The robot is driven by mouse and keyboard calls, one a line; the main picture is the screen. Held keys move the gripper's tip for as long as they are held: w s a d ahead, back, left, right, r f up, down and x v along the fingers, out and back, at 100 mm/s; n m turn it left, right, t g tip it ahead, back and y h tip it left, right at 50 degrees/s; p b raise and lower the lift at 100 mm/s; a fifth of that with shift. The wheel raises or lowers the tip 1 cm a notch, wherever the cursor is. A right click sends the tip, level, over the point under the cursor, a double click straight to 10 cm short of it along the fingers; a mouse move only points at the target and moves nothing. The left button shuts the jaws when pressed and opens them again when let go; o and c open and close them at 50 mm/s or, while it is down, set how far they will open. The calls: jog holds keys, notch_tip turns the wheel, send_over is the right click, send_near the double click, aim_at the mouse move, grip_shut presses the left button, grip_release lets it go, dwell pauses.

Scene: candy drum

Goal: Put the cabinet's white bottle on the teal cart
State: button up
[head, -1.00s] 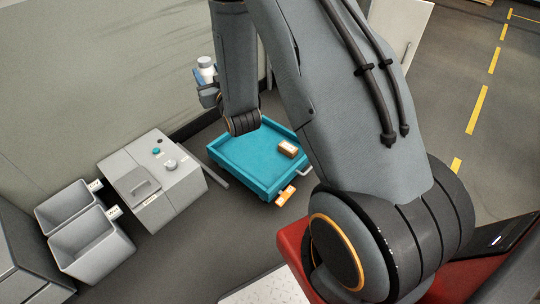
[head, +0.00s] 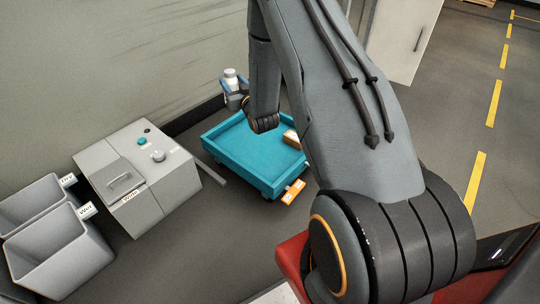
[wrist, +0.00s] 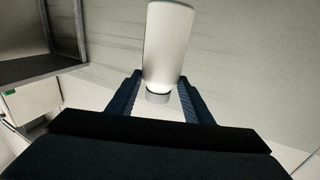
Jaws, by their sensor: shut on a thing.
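The white bottle (head: 231,77) is held upright in my gripper (head: 234,97), near the wall and past the far left edge of the teal cart in the head view. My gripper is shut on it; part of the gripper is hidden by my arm. In the wrist view, the bottle (wrist: 168,40) stands between the two dark blue fingers, its grey end toward the palm. The teal cart (head: 245,155) is a low, shallow tray on the floor.
A grey box-shaped unit (head: 150,190) with a teal button stands left of the cart. Two grey bins (head: 60,262) stand farther left. A white cabinet (head: 402,40) with a handle is at the upper right. Most of the cart's bed is bare.

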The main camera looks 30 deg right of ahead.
jog(key=w+d+f+b, duration=0.2)
jog(key=f+b, duration=0.4)
jog(key=f, duration=0.4)
jog(key=w+d+f+b, duration=0.3)
jog(key=d+f+b, duration=0.2)
jog(key=f, duration=0.6)
jog(key=w+d+f+b, duration=0.3)
jog(key=f+b, duration=0.6)
jog(key=f, duration=0.1)
jog(key=shift+w+d+f+h, duration=0.2)
jog(key=shift+d+f+h, duration=0.1)
jog(key=shift+f, duration=0.05)
jog(key=shift+f+b, duration=0.15)
jog(key=shift+b, duration=0.15)
jog(key=o, duration=1.4)
